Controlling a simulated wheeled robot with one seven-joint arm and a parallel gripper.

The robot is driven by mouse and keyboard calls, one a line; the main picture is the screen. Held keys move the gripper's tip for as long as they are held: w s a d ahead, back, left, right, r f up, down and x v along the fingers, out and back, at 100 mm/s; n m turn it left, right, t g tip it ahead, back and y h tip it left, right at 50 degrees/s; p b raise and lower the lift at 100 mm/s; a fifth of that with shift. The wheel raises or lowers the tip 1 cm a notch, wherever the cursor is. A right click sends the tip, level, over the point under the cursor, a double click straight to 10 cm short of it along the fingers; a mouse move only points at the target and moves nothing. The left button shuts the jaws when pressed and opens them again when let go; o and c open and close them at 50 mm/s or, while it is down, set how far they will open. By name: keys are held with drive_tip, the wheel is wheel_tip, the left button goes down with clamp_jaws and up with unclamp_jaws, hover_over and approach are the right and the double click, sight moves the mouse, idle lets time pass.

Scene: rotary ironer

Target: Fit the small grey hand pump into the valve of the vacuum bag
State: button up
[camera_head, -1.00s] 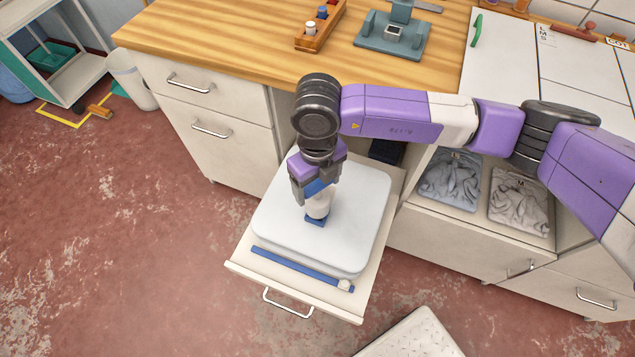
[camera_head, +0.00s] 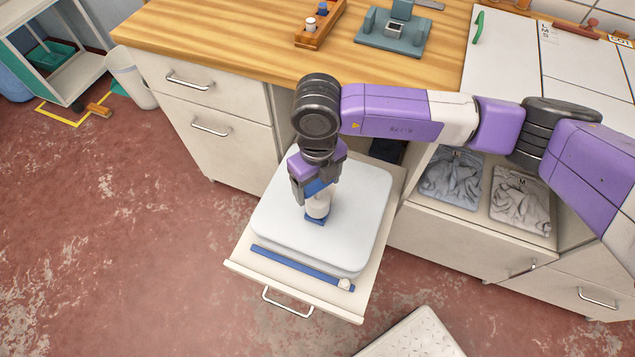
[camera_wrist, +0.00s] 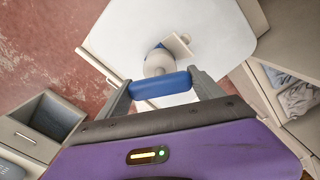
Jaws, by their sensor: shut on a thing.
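The small hand pump (camera_head: 318,207) has a pale grey cylinder body and a blue crossbar handle. My gripper (camera_head: 315,190) is shut on that handle from above, and the wrist view shows the blue handle (camera_wrist: 160,86) between the two fingers. The pump body also shows in the wrist view (camera_wrist: 158,63). Its lower end is at the blue valve (camera_head: 316,221) on top of the white vacuum bag (camera_head: 355,215). I cannot tell if it is seated in the valve or only touching it.
The bag lies in a pulled-out drawer (camera_head: 262,280), with a blue strip (camera_head: 300,267) along its front edge. Bins of folded grey cloth (camera_head: 452,180) stand to the right. The wooden counter (camera_head: 230,45) is behind.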

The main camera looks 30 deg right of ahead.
drive_tip(key=shift+f+b, duration=0.3)
drive_tip(key=shift+f, duration=0.05)
idle(0.5)
drive_tip(key=o, duration=2.1)
drive_tip(key=shift+o, duration=0.2)
drive_tip(key=shift+r, duration=0.1)
drive_tip(key=shift+r+p, duration=3.25)
drive_tip(key=shift+r, duration=1.7)
